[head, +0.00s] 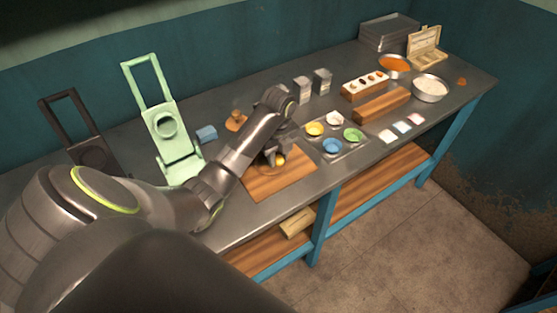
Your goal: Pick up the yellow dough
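A small yellow dough (281,160) shows at the wooden board (285,188), partly hidden by my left gripper. My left gripper (273,160) points down over the board's far part, right at the dough. Its fingers are dark and small, and the arm covers part of them, so I cannot tell whether they are open or shut on the dough. My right gripper is not in view.
A green press (172,140) and a dark press (92,155) stand to the left. A tray of coloured bowls (340,147) is close on the right. Two cartons (302,90), wooden blocks (382,105) and a white-filled bowl (430,88) stand farther right.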

